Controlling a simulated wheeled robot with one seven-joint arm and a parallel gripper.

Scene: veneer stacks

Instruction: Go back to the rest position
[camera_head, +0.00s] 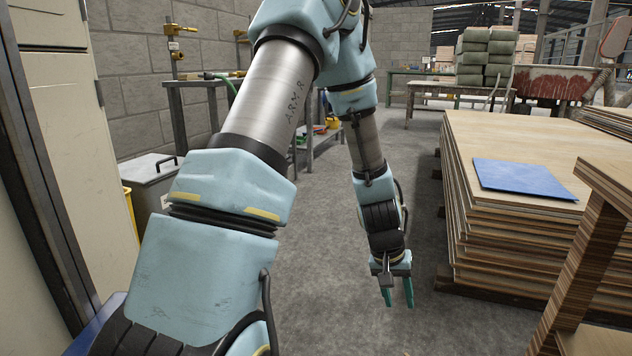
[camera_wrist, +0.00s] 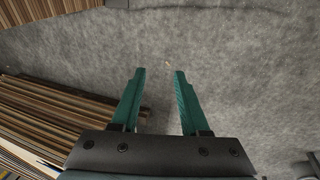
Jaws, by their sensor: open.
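My gripper (camera_head: 398,292) hangs low over the grey floor at the end of my arm, fingers pointing down, left of the large veneer stack. In the wrist view the two green fingers of my gripper (camera_wrist: 159,75) are apart, with only bare floor between them. Nothing is held. My arm runs from the lower left of the head view up past the top edge and back down to the gripper.
A veneer stack (camera_head: 520,250) with a blue sheet (camera_head: 522,179) on top stands at right; stack edges (camera_wrist: 60,112) show at left in the wrist view. A grey bin (camera_head: 150,180) and workbench (camera_head: 195,100) stand at left. The concrete floor (camera_head: 325,300) around the gripper is clear.

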